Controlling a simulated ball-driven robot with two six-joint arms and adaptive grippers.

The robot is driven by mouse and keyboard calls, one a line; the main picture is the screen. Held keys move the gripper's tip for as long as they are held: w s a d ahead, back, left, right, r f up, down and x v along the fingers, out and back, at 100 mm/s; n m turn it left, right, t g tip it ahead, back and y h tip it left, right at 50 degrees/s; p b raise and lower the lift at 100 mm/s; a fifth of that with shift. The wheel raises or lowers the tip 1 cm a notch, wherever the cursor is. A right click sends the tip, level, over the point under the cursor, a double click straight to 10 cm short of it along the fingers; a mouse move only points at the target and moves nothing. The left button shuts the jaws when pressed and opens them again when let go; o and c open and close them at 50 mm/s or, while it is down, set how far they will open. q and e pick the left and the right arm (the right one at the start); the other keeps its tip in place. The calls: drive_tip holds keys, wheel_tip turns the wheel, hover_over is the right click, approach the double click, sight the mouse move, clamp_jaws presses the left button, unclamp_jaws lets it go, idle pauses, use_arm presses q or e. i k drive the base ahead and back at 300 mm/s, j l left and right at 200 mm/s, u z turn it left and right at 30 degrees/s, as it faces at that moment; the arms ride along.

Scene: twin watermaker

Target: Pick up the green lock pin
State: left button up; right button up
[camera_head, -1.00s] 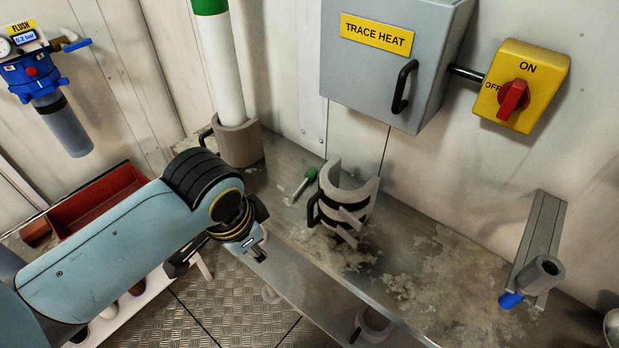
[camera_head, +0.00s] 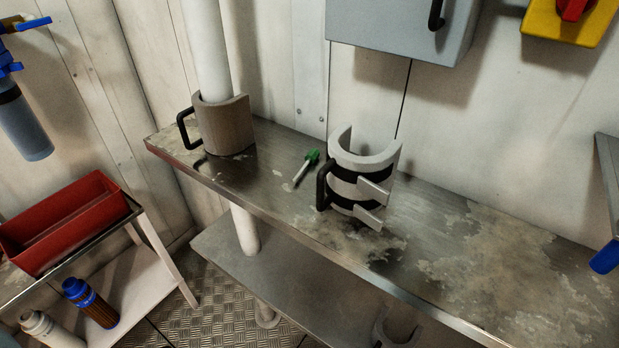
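The green lock pin (camera_head: 307,165) lies on the metal bench (camera_head: 285,212), with its green head toward the back right and its pale shaft toward the front left. It lies just left of a grey half-round shell (camera_head: 366,161) with black straps and a black handle, apart from it as far as I can see. Nothing covers the pin. Neither of my grippers shows in the head view now.
A white pipe (camera_head: 208,55) stands in a brown half-round collar (camera_head: 224,125) with a black handle, left of the pin. A grey cabinet (camera_head: 395,28) hangs above the bench. A red tray (camera_head: 63,219) sits on a side cart at left. The bench's right part is bare.

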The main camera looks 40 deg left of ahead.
sight(311, 157)
drive_tip(key=k+j+z, duration=0.3)
drive_tip(key=j, duration=0.15)
drive_tip(key=k+j+z, duration=0.1)
drive_tip(key=j+z, duration=0.25)
drive_tip(key=k+j+z, duration=0.3)
drive_tip(key=j, duration=0.15)
